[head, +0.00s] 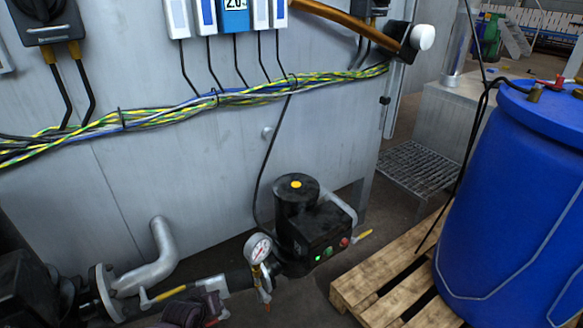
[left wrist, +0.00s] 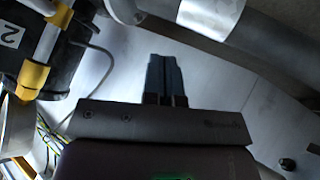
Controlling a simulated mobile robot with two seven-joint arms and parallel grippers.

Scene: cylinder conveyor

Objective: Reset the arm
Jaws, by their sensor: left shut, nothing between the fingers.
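My left gripper (left wrist: 166,82) shows in the left wrist view, with its two dark fingers pressed together and nothing between them. Metal pipework lies beyond the fingertips, and a pale panel lies behind them. In the head view, a dark maroon shape at the bottom edge is partly cut off, and I cannot tell whether it is part of my left arm. My right gripper is in neither view.
A black pump unit (head: 322,235) with a pressure gauge (head: 257,249) stands by the grey cabinet wall (head: 190,160). A bent pipe (head: 160,255) rises left of it. A blue barrel (head: 515,190) stands on a wooden pallet (head: 385,270) at right. A cable bundle (head: 215,100) crosses the wall.

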